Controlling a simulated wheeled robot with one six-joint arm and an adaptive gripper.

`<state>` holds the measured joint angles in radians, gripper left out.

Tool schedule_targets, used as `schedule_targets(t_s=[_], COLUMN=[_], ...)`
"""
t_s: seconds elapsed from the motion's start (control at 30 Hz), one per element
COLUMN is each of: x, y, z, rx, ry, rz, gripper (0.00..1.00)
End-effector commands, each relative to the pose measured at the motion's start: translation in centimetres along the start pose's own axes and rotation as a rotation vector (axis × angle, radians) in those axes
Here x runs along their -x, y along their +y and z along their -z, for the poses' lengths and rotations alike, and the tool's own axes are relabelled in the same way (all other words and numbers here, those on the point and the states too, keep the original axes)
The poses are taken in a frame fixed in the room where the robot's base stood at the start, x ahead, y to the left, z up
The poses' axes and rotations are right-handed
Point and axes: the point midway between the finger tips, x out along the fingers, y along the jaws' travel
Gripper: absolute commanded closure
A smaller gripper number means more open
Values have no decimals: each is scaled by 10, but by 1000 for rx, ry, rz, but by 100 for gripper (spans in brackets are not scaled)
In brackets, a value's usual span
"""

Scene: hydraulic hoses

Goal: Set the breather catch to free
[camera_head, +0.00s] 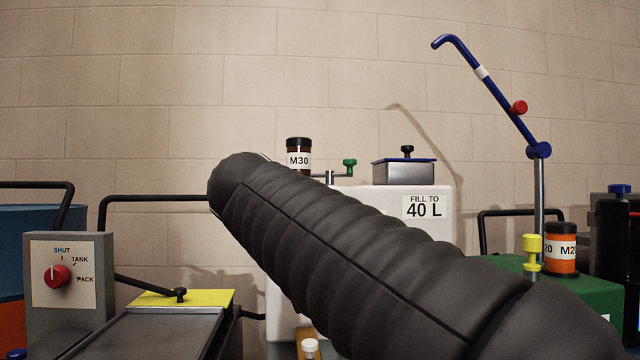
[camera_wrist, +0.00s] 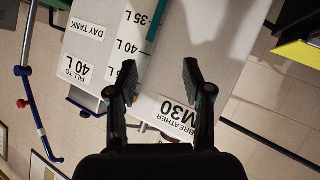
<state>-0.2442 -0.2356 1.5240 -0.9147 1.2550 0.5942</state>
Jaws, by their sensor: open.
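The pale day tank (camera_head: 435,240), labelled "FILL TO 40 L", stands behind my arm in the head view. It also shows upside down in the wrist view (camera_wrist: 90,50). On its top is a dark brown jar with a black cap and an M30 label (camera_head: 298,160). Beside it is a small metal lever with a green knob (camera_head: 349,166); I cannot tell whether this is the breather catch. A "BREATHER M30" label (camera_wrist: 177,117) shows between my fingers in the wrist view. My gripper (camera_wrist: 157,82) is open and empty in front of the tank. My arm hides it in the head view.
A metal box with a blue rim (camera_head: 404,172) sits on the tank. A blue lever with a red knob (camera_head: 500,90) rises at the right, near an orange jar (camera_head: 562,262). A grey selector box (camera_head: 68,285) stands at the left, beside a yellow plate (camera_head: 190,298).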

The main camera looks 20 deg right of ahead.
Motion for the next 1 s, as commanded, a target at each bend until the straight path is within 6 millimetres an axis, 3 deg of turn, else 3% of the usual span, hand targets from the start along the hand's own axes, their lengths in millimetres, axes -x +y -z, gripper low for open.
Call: schedule_targets(t_s=[0.1, 0.2, 0.33, 0.5, 0.67, 1.0], x=[11, 27, 48, 67, 69, 28], y=[4, 12, 22, 31, 36, 60], z=[54, 91, 122, 141, 146, 160], rx=[-115, -227, -362, -474, -507, -505], ry=[118, 213, 316, 397, 418, 416], rz=[-119, -211, -302, -368, -389, -392], gripper=[50, 50, 50, 50, 50, 50])
